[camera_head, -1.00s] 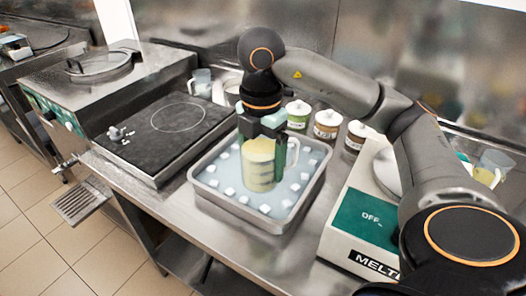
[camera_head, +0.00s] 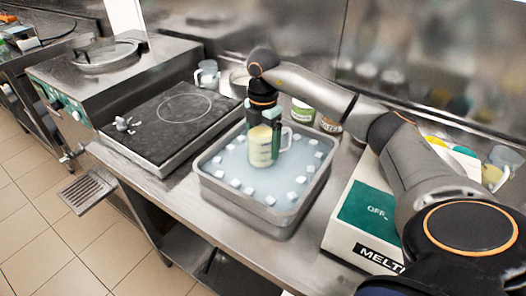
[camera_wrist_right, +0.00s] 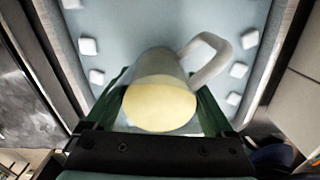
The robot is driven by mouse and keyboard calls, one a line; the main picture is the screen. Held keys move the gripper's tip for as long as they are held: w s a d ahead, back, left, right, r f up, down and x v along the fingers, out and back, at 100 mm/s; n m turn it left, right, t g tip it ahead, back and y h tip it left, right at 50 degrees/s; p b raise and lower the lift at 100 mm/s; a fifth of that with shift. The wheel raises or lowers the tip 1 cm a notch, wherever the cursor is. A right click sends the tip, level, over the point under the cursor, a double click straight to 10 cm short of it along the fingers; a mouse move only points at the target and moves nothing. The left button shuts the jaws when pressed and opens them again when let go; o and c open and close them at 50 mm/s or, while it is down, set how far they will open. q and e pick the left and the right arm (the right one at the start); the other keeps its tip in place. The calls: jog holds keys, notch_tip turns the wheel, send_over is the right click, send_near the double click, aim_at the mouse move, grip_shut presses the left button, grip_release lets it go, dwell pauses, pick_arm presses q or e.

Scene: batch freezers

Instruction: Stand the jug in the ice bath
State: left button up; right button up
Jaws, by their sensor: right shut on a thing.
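The jug (camera_head: 261,150) is a clear measuring jug with pale yellow contents and a handle on its right side. My right gripper (camera_head: 264,128) is shut on it from above, one finger on each side. The jug looks upright over the back middle of the ice bath (camera_head: 246,216), a square metal pan of pale blue water with white ice cubes. I cannot tell whether its base touches the bath floor. In the right wrist view the jug (camera_wrist_right: 160,92) sits between the green fingers, its handle toward upper right. My left gripper is not in view.
A black hot plate (camera_head: 170,125) stands left of the bath, with another clear jug (camera_head: 208,74) behind it. The white melter box (camera_head: 362,222) stands at the right, near my arm. Lidded tubs (camera_head: 301,113) stand behind the bath. Bare steel counter runs along the front.

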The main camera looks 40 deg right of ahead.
jog(key=shift+w+f, duration=0.1)
jog(key=shift+f, duration=1.55)
jog(key=shift+f, duration=0.15)
jog(key=o, duration=1.6)
jog(key=shift+c, duration=0.2)
notch_tip(320, 180, up, 12)
